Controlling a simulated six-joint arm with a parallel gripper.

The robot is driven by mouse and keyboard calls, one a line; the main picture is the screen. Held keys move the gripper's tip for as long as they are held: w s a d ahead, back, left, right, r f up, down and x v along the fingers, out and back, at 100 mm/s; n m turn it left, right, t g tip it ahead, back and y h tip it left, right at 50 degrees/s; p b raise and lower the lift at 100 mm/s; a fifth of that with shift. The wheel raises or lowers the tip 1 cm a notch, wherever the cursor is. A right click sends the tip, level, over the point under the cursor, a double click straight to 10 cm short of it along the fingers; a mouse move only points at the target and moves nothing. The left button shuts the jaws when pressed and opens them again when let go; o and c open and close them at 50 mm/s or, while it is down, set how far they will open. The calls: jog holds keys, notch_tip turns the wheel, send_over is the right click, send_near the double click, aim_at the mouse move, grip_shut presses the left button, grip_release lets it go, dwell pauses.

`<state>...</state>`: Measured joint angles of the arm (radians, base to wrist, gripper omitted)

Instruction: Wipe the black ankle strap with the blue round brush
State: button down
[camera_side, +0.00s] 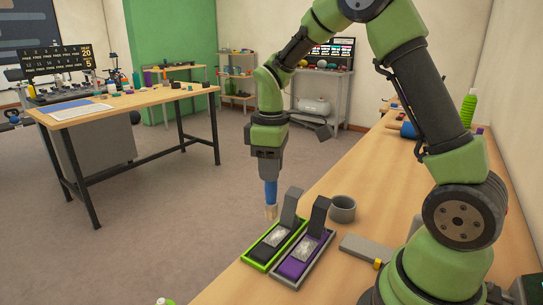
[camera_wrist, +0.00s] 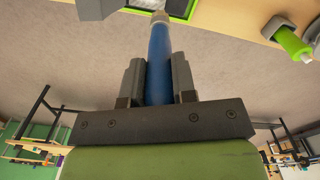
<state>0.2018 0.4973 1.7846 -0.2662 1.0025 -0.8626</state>
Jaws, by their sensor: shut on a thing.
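My gripper (camera_side: 268,168) is shut on the blue round brush (camera_side: 271,192), which points down with its pale tip lowest. In the wrist view the brush (camera_wrist: 159,62) stands between the two dark fingers (camera_wrist: 157,80). The black ankle strap (camera_side: 261,253) lies in a green-rimmed tray (camera_side: 248,262) on the table, with a whitish patch on it and a grey upright piece at its far end. The brush tip is at the far left of this tray in the side view and looks clear of the strap. I cannot tell its exact height.
A purple strap (camera_side: 292,268) with a similar whitish patch lies in a grey tray right beside the green one. A grey cup (camera_side: 343,209) stands behind them, and a flat grey block (camera_side: 365,249) lies to the right. The wooden table (camera_side: 335,275) has bare room in front.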

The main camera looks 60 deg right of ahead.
aim_at(272, 196)
jog(key=shift+f, duration=3.5)
jog(key=shift+d, duration=0.15)
jog(key=shift+d, duration=1.1)
jog(key=shift+d, duration=1.05)
